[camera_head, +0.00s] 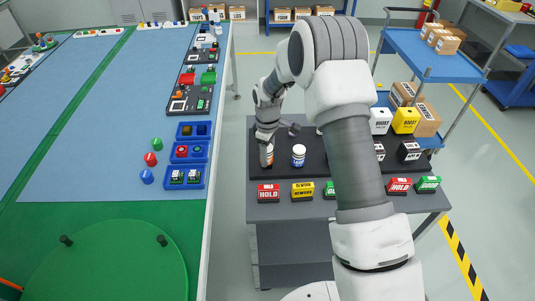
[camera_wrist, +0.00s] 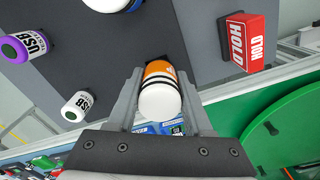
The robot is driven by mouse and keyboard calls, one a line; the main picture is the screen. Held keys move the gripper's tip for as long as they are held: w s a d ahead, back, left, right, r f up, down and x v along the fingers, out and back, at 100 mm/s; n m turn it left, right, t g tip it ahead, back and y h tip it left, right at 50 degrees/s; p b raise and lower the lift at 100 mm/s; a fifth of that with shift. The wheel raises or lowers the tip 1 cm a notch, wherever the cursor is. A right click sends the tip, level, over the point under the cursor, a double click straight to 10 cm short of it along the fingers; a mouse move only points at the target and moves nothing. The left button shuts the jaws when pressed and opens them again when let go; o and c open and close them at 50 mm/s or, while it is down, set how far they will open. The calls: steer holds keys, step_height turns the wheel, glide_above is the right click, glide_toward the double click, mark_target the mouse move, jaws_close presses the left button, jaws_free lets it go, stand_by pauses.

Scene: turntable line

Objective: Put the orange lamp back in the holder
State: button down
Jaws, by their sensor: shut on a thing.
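The orange lamp (camera_wrist: 160,92), a short cylinder with an orange body, dark bands and a rounded white end, is between my gripper's fingers (camera_wrist: 158,105) in the wrist view. My gripper (camera_head: 267,153) is shut on it at the left end of the dark board in the head view, where the lamp (camera_head: 270,160) shows as a small orange and white piece. I cannot tell whether its lower end touches the board (camera_head: 282,171). No holder for it can be made out with certainty.
A white and blue cylinder (camera_head: 298,156) stands just right of my gripper. Red HOLD (camera_head: 268,192) and yellow (camera_head: 302,191) blocks line the table's front. The blue bench (camera_head: 110,110) at left carries trays (camera_head: 206,155) and loose red and blue pieces. My arm hides the board's middle.

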steer(key=shift+f+b, duration=0.45)
steer(key=shift+f, duration=0.2)
steer(key=shift+c, duration=1.1)
jaws_free()
steer(key=shift+r, duration=0.1)
